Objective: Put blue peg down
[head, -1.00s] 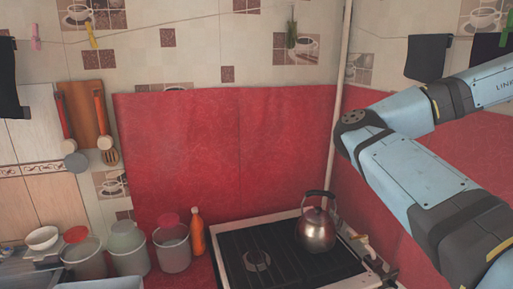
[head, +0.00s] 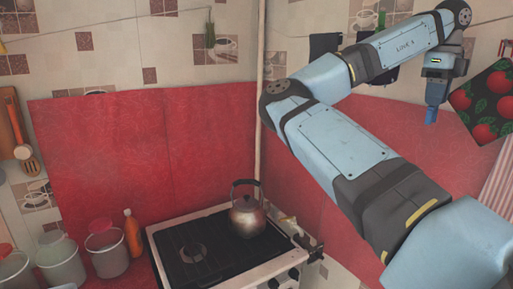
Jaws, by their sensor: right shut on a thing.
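My right gripper (head: 432,106) is at the upper right, at the end of my raised arm, and points down. It is shut on a small blue peg (head: 431,116), which shows just below the fingers. The peg is held in the air in front of the red wall covering, clear of the clothesline as far as I can tell. The fingertips are too small to make out in detail. My left gripper is not in view.
A kettle (head: 247,212) stands on the stove (head: 170,268). Several buckets and an orange bottle (head: 132,232) stand left of it.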

